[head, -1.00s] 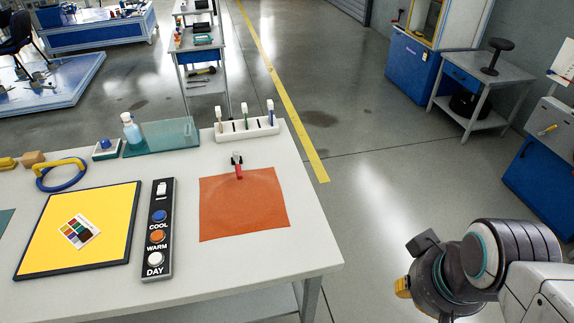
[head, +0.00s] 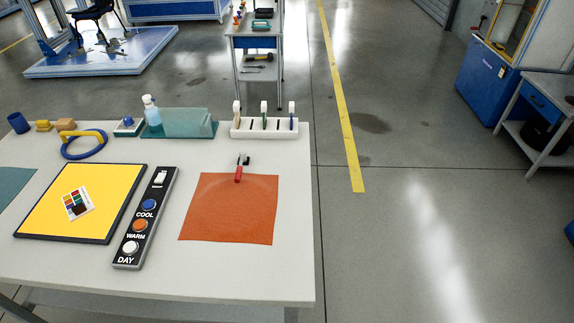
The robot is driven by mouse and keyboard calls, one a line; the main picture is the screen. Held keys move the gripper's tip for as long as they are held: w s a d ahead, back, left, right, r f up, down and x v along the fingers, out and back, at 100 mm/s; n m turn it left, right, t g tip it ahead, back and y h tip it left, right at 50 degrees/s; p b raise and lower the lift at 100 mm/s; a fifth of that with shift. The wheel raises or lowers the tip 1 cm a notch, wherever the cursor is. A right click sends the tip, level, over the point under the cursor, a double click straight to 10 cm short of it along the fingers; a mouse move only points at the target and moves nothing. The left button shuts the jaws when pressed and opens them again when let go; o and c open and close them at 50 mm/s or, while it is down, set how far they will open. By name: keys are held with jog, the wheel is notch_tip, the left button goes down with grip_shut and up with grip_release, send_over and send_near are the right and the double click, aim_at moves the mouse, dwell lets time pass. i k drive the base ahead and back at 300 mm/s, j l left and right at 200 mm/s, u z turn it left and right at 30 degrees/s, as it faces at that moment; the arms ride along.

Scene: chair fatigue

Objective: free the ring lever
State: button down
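A blue ring (head: 66,152) lies at the back left of the white table, with a yellow bar (head: 82,134) across its upper side. I take this to be the ring lever. I cannot tell whether the bar is joined to the ring or only rests on it. A small red and black clip-like tool (head: 239,171) stands at the back edge of an orange cloth (head: 227,215). My gripper is not in the head view.
A yellow panel (head: 110,190) with a color card (head: 78,203), a button strip (head: 146,217), a spray bottle (head: 152,115), a green tray (head: 185,125) and a white rack (head: 264,128) are on the table (head: 200,280). Open floor (head: 420,240) lies right.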

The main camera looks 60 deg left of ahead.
aim_at(240, 167)
jog(key=i+l, duration=0.2)
jog(key=i, duration=0.15)
jog(key=i+l, duration=0.2)
jog(key=i, duration=0.15)
jog(key=i+j+u, duration=0.15)
jog(key=i+u, duration=0.15)
jog(key=u, duration=0.15)
jog(key=i+u, duration=0.7)
jog(key=u, duration=0.2)
jog(key=i+j+u, duration=0.1)
jog(key=i+u, duration=0.2)
jog(key=u, duration=0.15)
jog(key=i+u, duration=0.35)
jog(key=u, duration=0.15)
jog(key=i+l+u, duration=0.2)
jog(key=u, duration=0.25)
jog(key=i+u, duration=0.15)
jog(key=u, duration=0.3)
jog(key=i+l+u, duration=0.15)
jog(key=u, duration=0.3)
jog(key=i+l+u, duration=0.15)
jog(key=u, duration=0.35)
jog(key=i+u, duration=0.15)
jog(key=u, duration=0.25)
jog(key=i+u, duration=0.2)
jog(key=u, duration=0.2)
jog(key=i+l+u, duration=0.15)
jog(key=u, duration=0.25)
jog(key=i+l+u, duration=0.15)
jog(key=u, duration=0.25)
